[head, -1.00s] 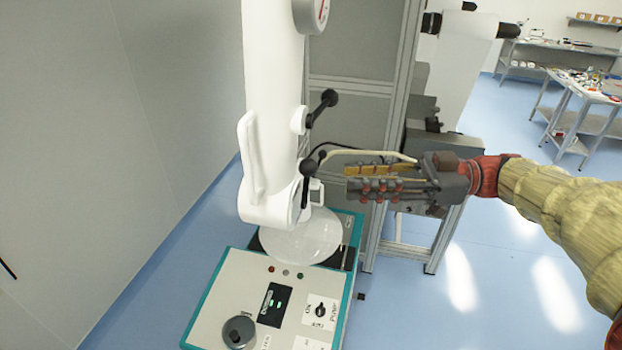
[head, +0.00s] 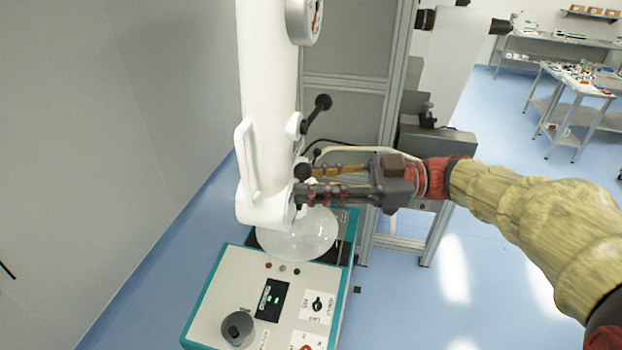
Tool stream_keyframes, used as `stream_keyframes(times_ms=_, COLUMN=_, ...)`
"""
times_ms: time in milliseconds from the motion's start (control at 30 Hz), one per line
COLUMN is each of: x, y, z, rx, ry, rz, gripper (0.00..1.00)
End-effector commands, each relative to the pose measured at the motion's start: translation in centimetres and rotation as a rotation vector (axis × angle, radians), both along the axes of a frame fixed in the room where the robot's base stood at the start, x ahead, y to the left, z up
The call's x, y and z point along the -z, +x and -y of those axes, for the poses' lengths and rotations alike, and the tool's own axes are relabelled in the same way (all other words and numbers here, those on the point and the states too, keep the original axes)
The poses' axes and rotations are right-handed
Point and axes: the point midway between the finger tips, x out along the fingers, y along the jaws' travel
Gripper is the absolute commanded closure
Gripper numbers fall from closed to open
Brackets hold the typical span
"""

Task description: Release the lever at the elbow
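The white column machine (head: 262,110) stands at the left of centre. A lower lever with a black ball knob (head: 303,171) sits at its bent lower joint. A second lever with a black knob (head: 322,102) sticks out higher up at the right side. My gripper (head: 306,181) comes in from the right, its fingers pointing left. Its fingertips are at the lower lever, with a gap showing between the fingers. The lower lever's shaft is partly hidden by the near finger, and I cannot tell whether the fingers touch it.
Below the joint are a clear round disc (head: 297,238) and a control panel (head: 225,300) with a knob and display. A metal frame (head: 385,150) stands close behind my gripper. A wall (head: 150,120) is at the left. Open blue floor and work tables (head: 575,95) lie to the right.

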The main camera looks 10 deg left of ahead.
Motion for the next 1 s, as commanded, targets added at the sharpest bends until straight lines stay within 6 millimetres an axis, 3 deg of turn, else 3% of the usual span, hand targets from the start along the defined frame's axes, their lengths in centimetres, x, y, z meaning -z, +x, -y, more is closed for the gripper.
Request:
stream_keyframes(times_ms=100, x=0.02, y=0.01, z=0.02, rx=0.000, ry=0.000, rz=0.000, gripper=0.74)
stream_keyframes(times_ms=567, x=0.00, y=0.03, z=0.04, rx=0.001, ry=0.000, rz=-0.001, gripper=1.00)
stream_keyframes(times_ms=1000, x=0.01, y=0.02, z=0.04, rx=0.000, ry=0.000, rz=-0.001, gripper=1.00)
